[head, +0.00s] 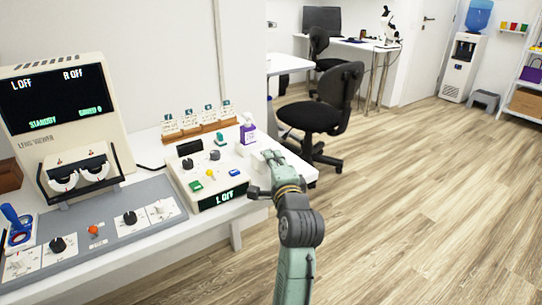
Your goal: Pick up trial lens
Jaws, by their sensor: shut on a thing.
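My gripper (271,158) is at the right end of the white table, just right of the control box and in front of a small white block. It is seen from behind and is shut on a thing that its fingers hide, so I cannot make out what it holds. I cannot pick out a trial lens for certain anywhere in view. A viewer (112,117) with a dark screen reading "L OFF" and "R OFF" stands at the left, with two round white eyepieces (65,181) in a dark frame below.
The control box (214,171) has coloured buttons and a green "L OFF" display. A wooden rack (196,132) with cards and a purple-and-white bottle (248,130) stand behind it. A grey panel (100,258) with knobs lies in front. A black chair (322,112) stands beyond; floor to the right is clear.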

